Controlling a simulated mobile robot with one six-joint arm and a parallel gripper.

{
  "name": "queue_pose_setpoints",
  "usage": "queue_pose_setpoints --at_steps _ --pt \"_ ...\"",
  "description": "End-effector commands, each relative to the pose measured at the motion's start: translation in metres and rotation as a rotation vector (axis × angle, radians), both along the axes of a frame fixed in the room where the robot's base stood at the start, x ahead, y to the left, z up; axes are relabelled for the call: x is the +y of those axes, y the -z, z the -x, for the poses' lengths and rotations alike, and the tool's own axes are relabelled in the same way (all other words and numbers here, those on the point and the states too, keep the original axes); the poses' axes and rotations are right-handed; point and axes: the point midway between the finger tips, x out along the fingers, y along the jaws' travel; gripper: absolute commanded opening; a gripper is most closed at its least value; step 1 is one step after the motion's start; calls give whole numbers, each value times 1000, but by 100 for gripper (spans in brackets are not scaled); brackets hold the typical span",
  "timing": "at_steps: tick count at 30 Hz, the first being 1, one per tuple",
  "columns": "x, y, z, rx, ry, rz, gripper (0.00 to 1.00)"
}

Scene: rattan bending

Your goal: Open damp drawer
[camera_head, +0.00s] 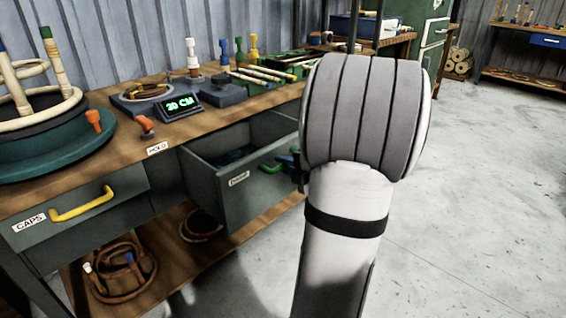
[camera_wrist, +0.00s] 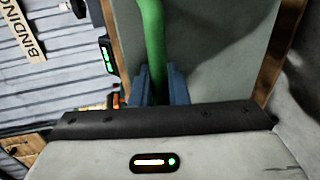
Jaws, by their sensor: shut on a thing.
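The damp drawer (camera_head: 232,180) is a grey-green drawer under the workbench with a "DAMP" label on its front. It stands pulled out, and dark contents show inside it. Its green handle (camera_head: 270,168) is on the front face. In the wrist view the green handle (camera_wrist: 152,40) runs down between the blue fingers of my gripper (camera_wrist: 157,85), which is shut on it. In the head view my arm hides most of the gripper; only a bit of blue finger shows beside the handle. The drawer front (camera_wrist: 205,50) fills the middle of the wrist view.
The wooden workbench (camera_head: 120,165) carries a "20 CM" display (camera_head: 180,106), rods and coloured pegs. The caps drawer (camera_head: 85,225) with a yellow handle is closed at left. Coiled rattan (camera_head: 120,275) lies on the lower shelf. Open concrete floor (camera_head: 480,200) spreads to the right.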

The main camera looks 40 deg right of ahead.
Motion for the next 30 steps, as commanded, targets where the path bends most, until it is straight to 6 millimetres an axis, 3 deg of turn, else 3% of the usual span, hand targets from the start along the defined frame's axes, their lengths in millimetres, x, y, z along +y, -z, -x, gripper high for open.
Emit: queue_pose_setpoints --at_steps 8,9,15,24,30 --pt "3 0 -3 1 -3 1 0" --pt "3 0 -4 1 -4 1 17" --pt "5 0 -5 1 -10 1 33" --pt "5 -2 -2 0 -12 2 34" --pt "0 -10 25 1 -7 1 34"
